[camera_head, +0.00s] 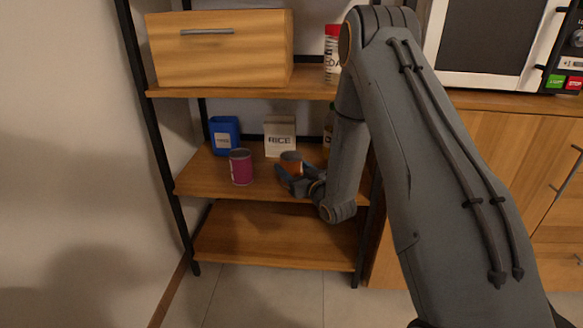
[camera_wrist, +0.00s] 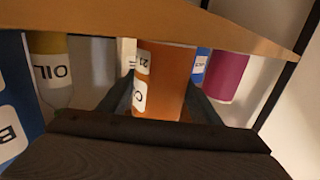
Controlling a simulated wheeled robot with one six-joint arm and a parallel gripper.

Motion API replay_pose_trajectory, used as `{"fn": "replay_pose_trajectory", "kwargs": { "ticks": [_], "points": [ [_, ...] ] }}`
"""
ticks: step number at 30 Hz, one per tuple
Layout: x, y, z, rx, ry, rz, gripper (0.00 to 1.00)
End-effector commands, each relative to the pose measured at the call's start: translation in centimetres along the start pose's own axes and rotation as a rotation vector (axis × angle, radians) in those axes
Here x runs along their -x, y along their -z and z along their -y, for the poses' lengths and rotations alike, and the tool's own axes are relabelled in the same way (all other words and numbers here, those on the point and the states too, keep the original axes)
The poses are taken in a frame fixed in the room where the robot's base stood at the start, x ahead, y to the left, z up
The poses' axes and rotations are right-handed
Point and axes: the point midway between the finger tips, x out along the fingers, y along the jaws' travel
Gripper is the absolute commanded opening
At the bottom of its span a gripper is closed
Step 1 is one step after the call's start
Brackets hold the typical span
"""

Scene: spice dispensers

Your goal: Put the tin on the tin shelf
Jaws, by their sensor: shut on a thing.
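An orange tin (camera_head: 291,158) is at the middle shelf board of the rack, right of a magenta tin (camera_head: 241,167). My gripper (camera_head: 294,176) is shut around the orange tin from the front. In the wrist view, which is upside down, the orange tin (camera_wrist: 163,80) is between the two fingers (camera_wrist: 165,98). Its base meets the edge of the shelf board (camera_wrist: 210,22) there; whether it rests on the board or hovers just above, I cannot tell. The magenta tin (camera_wrist: 227,77) is apart from my fingers. The middle shelf (camera_head: 213,182) has bare wood at front left.
Behind stand a blue container (camera_head: 224,135) and a white RICE box (camera_head: 280,138). An oil bottle (camera_wrist: 53,72) and a blue package (camera_wrist: 15,105) are close beside in the wrist view. The bottom shelf (camera_head: 270,235) looks empty. A drawer box (camera_head: 220,50) is above.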

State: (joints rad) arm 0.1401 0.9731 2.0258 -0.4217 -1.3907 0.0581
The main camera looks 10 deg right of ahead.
Motion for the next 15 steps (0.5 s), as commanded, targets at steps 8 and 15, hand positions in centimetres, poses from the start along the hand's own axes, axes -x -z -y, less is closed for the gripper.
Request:
{"fn": "replay_pose_trajectory", "kwargs": {
  "ticks": [8,15],
  "points": [
    [0.0,-0.03,0.0,0.0,0.0,0.0,0.77],
    [0.25,0.3,-0.02,-0.001,0.0,0.001,0.77]
  ]
}}
